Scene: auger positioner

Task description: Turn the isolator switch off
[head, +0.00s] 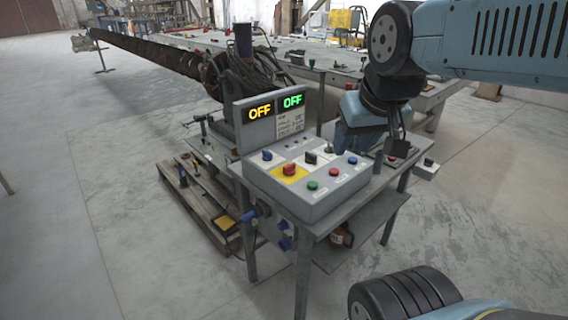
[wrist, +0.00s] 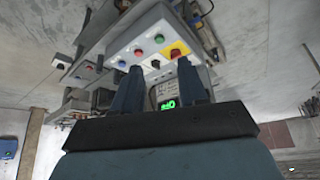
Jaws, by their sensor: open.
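The grey control box (head: 318,208) stands on a metal table. On its top are a red mushroom knob on a yellow plate (head: 289,170), a black rotary switch (head: 310,158), a blue knob (head: 267,156), and red, green and blue buttons. The labels are too small to read, so I cannot tell which control is the isolator switch. Its display panel (head: 290,128) shows OFF in amber and OFF in green. My gripper (wrist: 160,65) is open and empty, its fingers pointing toward the box. In the head view it hangs over the box's back right part.
A small separate box (head: 425,168) sits at the table's right edge. Cables (head: 262,75) are heaped behind the display. A wooden pallet (head: 200,205) lies left of the table, and a long auger (head: 150,50) extends back left. Floor in front is clear.

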